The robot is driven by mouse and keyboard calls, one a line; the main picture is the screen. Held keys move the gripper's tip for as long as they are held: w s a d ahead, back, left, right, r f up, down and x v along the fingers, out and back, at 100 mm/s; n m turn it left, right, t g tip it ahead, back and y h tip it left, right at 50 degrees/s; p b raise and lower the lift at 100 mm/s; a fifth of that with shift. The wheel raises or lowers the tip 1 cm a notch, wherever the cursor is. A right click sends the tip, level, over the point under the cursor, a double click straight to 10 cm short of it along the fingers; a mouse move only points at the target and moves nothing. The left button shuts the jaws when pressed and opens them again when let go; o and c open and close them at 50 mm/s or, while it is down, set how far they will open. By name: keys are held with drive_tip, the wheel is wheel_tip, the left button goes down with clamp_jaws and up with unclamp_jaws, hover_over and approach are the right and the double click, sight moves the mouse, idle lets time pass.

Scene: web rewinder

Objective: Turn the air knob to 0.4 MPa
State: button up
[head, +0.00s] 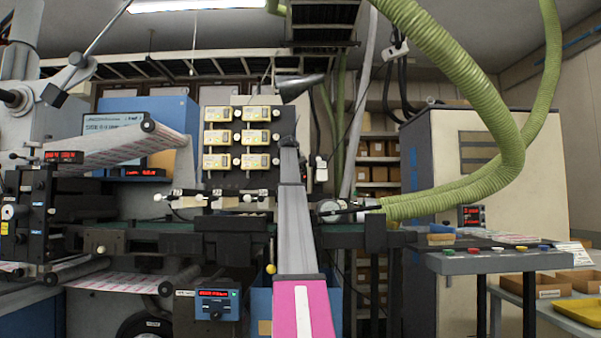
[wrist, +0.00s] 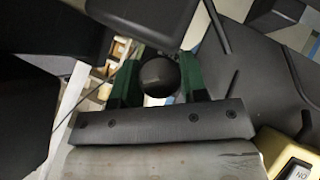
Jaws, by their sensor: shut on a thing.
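The air knob (wrist: 159,76) is a round black knob seen in the wrist view. My gripper (wrist: 158,82) has its two green fingers on either side of it, closed on it. The dark bar of the gripper crosses below the knob. In the head view my arm reaches up the middle and hides its own far end, so I cannot make out the knob or the fingers there. No pressure gauge reading can be made out in either view.
Yellow-fronted units (head: 256,136) with small knobs are mounted behind my arm. A thick green hose (head: 470,70) hangs at the right. A button console (head: 480,262) stands at the right. A red-digit controller (head: 214,304) is low in front. A printed web (head: 130,146) runs at the left.

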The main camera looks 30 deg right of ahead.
drive_tip(key=shift+a, duration=0.1)
drive_tip(key=o, duration=0.9)
drive_tip(key=v, duration=1)
drive_tip(key=shift+s+a+r, duration=0.2)
drive_tip(key=shift+a, duration=0.05)
